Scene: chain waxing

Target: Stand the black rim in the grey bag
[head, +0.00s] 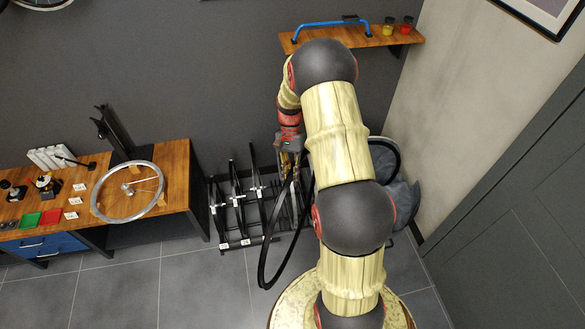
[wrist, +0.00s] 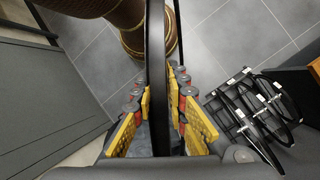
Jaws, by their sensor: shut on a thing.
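The black rim (head: 263,258) is a thin dark hoop held on edge, with parts hidden behind my arm in the head view. My gripper (head: 290,150) is shut on it. In the wrist view the rim (wrist: 156,60) runs upright between the yellow finger pads of my gripper (wrist: 160,105). The grey bag (head: 405,205) stands on the floor in the right corner, partly hidden by my arm. The rim's right part passes in front of or above the bag's left side; I cannot tell whether it touches.
A black floor rack (head: 240,241) with slots stands left of the rim, and also shows in the wrist view (wrist: 243,112). A wooden workbench (head: 178,165) with a silver wheel (head: 103,207) is at left. A wall shelf (head: 395,38) hangs behind my arm. A dark door (head: 520,200) is at right.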

